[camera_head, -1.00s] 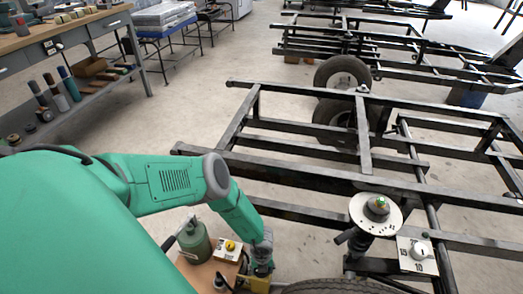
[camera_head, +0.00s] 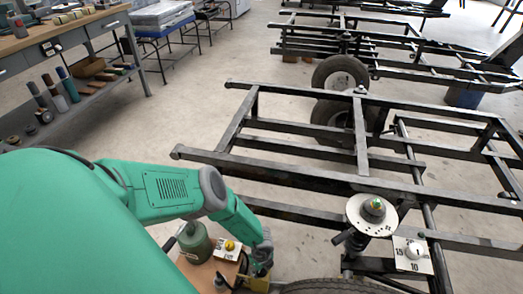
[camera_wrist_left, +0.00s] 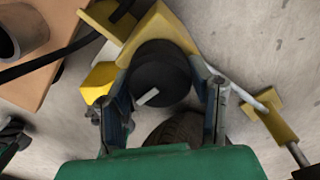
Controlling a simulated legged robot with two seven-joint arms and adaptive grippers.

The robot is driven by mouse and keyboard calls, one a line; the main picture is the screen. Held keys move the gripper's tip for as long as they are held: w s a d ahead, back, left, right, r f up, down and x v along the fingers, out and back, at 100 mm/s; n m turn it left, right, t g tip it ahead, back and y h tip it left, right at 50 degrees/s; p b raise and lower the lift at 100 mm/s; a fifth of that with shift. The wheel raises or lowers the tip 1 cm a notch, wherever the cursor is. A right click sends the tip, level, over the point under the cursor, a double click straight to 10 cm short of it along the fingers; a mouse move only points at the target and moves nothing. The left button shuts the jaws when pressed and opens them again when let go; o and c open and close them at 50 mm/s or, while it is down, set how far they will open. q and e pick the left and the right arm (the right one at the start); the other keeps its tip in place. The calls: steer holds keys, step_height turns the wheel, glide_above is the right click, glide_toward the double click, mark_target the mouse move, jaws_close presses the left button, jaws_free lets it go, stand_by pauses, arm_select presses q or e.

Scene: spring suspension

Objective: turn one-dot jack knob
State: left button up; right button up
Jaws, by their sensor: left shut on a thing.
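The black jack knob (camera_wrist_left: 160,78) with a short white mark on its face sits on a yellow jack body (camera_wrist_left: 158,30) in the left wrist view. My left gripper (camera_wrist_left: 165,90) has one finger on each side of the knob and is shut on it. In the head view my left gripper (camera_head: 262,262) is low in the middle, beside the yellow jack (camera_head: 258,283); the knob is mostly hidden there. I cannot make out a dot mark on the knob. My right gripper is not in view.
A wooden stand (camera_head: 200,272) holds a green canister (camera_head: 194,240) and a box with a yellow knob (camera_head: 229,246), close left of my gripper. A black steel frame (camera_head: 300,176) fills the right. A spring strut with a disc (camera_head: 360,226) and a numbered dial plate (camera_head: 400,262) stand lower right.

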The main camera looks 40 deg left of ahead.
arm_select(q)
steer(key=shift+w+a+r, duration=0.15)
steer(key=shift+w+a, duration=0.25)
steer(key=shift+a, duration=0.1)
steer(key=o, duration=1)
steer(key=shift+o, duration=0.8)
steer(key=shift+s, duration=0.1)
steer(key=shift+s+d, duration=0.15)
steer(key=shift+d, duration=0.05)
steer(key=shift+d+r, duration=0.15)
steer(key=shift+r, duration=0.5)
step_height(320, 180, up, 10)
steer(key=shift+a+r, duration=0.2)
